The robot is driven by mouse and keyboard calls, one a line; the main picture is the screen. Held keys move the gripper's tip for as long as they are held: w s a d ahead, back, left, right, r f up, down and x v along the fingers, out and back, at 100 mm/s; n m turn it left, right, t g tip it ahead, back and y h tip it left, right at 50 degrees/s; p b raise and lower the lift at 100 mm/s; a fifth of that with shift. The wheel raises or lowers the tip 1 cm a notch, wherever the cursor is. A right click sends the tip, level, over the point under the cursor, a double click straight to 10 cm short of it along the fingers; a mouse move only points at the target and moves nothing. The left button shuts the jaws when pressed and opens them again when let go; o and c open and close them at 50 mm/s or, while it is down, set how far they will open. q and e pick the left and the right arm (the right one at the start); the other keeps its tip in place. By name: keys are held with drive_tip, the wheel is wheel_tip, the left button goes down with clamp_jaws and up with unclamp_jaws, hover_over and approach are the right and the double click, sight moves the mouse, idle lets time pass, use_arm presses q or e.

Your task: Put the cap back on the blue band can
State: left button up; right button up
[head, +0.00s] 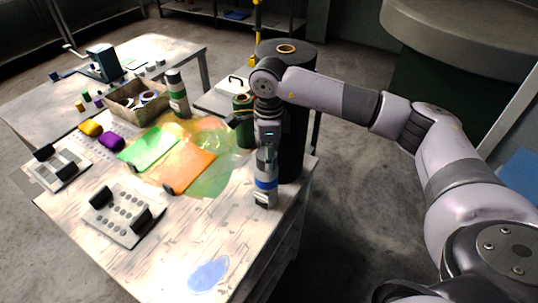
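The blue band can (265,186) stands upright near the right edge of the white-topped table (150,262), a pale can with a blue stripe round it. My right gripper (267,143) points down directly over the can's top, at the end of the arm from the right. Its fingertips are small and dark here; I cannot tell whether they are open or shut, or touch the can. The cap is not clearly visible; whether it is in the gripper or on the can is hidden. My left gripper is out of view.
A dark green can (243,130) stands just behind the gripper. A green-banded can (177,95) stands farther back beside an open box (133,113). Orange foil (189,165) and green foil (150,148) lie left of the can.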

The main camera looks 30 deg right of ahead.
drive_tip(key=shift+f+b, duration=0.2)
drive_tip(key=shift+b, duration=0.35)
idle(1.0)
idle(0.4)
drive_tip(key=o, duration=0.9)
drive_tip(key=shift+c, duration=0.2)
drive_tip(key=o, duration=0.5)
drive_tip(key=shift+r, duration=0.1)
drive_tip(key=shift+r+p, duration=1.85)
drive_tip(key=shift+r, duration=1.7)
